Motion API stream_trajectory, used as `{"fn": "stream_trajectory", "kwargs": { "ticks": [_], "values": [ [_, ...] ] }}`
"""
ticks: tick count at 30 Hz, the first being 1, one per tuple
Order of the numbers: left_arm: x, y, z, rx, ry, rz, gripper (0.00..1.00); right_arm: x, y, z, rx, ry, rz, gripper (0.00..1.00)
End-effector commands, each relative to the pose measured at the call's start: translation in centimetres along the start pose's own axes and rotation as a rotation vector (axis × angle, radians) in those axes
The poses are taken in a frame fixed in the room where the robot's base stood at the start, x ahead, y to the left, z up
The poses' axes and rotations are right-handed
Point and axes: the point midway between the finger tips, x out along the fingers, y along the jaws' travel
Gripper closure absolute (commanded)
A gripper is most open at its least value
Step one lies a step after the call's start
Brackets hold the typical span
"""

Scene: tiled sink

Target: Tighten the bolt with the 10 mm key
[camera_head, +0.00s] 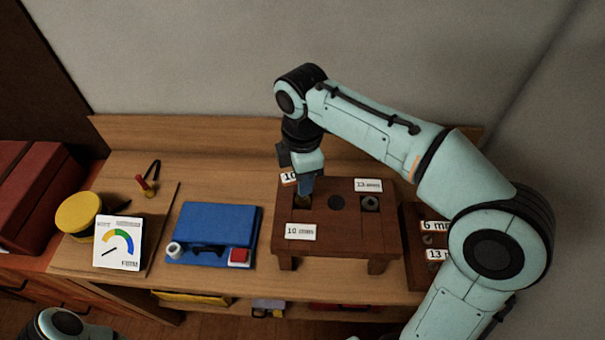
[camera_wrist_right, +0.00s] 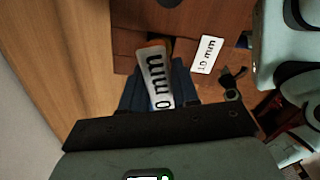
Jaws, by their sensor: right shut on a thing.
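My right gripper (camera_head: 304,193) points down over the left position of a dark brown wooden stand (camera_head: 337,232). Its blue fingers (camera_wrist_right: 157,85) are shut on a key with a white 10 mm tag (camera_wrist_right: 157,77); part of the tag also shows in the head view (camera_head: 289,177). The key's lower end is at the left socket, where a small brass-coloured part shows beside the fingers. The bolt there is mostly hidden, so I cannot tell how the key sits on it. A 10 mm label (camera_head: 301,232) is on the stand's front left. My left gripper is not in view.
A key rack (camera_head: 416,270) stands right, partly behind my arm. Left are a blue case (camera_head: 213,226), a gauge card (camera_head: 118,243) and a yellow disc (camera_head: 78,212).

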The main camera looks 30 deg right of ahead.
Motion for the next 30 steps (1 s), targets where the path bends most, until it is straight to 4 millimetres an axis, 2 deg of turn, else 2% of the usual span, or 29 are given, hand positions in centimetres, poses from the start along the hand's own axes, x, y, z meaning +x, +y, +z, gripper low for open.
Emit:
{"fn": "stream_trajectory", "kwargs": {
  "ticks": [4,12,15,22,23,25,30],
  "values": [
    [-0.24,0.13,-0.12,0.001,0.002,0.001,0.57,-0.15,0.03,0.01,0.098,0.001,0.002,0.92],
    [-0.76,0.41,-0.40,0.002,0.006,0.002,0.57,-0.21,0.04,0.03,0.480,0.002,0.003,0.92],
    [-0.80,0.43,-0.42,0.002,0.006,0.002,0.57,-0.20,0.03,0.01,0.540,0.002,0.003,0.92],
    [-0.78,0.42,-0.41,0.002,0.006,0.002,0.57,-0.24,0.05,0.01,0.550,0.003,0.005,0.92],
    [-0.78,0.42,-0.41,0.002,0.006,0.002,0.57,-0.24,0.05,0.01,0.550,0.004,0.005,0.64],
    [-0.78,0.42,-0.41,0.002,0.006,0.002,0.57,-0.24,0.05,0.01,0.549,0.004,0.005,0.41],
    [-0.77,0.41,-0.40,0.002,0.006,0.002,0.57,-0.14,0.02,0.00,0.548,0.002,0.003,0.40]
  ]
}}
